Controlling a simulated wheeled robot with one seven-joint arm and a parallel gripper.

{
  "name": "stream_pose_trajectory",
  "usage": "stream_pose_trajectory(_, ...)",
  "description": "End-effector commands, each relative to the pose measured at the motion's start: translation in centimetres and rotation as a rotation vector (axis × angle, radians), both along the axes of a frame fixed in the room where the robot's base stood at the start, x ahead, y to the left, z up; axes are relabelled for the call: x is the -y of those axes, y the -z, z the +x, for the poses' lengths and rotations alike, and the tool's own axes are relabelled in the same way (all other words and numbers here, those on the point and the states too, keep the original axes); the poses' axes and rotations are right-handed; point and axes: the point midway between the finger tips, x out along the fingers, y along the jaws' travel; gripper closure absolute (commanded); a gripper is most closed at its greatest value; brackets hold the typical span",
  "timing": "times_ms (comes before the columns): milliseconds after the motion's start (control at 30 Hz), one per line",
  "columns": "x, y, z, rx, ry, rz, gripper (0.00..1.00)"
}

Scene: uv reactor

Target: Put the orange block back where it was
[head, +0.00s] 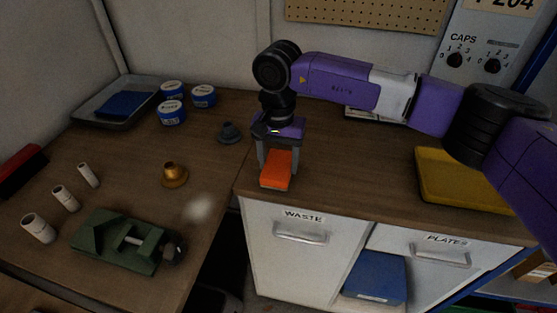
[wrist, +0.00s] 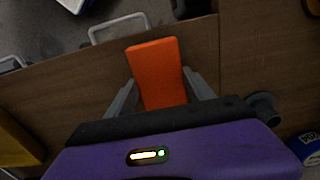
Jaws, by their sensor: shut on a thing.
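The orange block (head: 275,170) is a flat, bright rectangular piece. It is between the fingers of my gripper (head: 275,150), over the front left corner of the right-hand counter, above the drawer labelled WASTE. The wrist view shows the orange block (wrist: 157,72) with a finger on either side, and my gripper (wrist: 160,98) shut on it. The block's far end reaches toward the counter's front edge. I cannot tell whether its underside touches the counter.
A grey cone-shaped piece (head: 230,133) and a brass piece (head: 174,175) stand to the left. A green vise (head: 118,240), several white cylinders and blue-labelled tubs are on the left bench. A yellow tray (head: 465,182) lies at right. The counter between is clear.

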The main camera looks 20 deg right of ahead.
Motion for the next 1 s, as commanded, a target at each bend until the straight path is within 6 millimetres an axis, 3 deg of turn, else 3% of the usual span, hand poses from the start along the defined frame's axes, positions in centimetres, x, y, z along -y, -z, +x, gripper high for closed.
stream_pose_trajectory(100,0.0,0.4,0.0,-0.001,0.000,-0.001,0.77)
stream_pose_trajectory(133,0.0,0.4,0.0,-0.001,0.000,-0.001,0.37)
stream_pose_trajectory(233,0.0,0.3,0.0,-0.001,0.000,-0.001,0.17)
stream_pose_trajectory(667,0.0,-0.4,0.0,0.001,0.000,-0.001,0.17)
stream_pose_trajectory(767,0.1,-1.6,0.1,0.002,0.000,-0.002,0.17)
stream_pose_trajectory(1000,0.1,-6.6,0.1,0.004,0.001,-0.003,0.17)
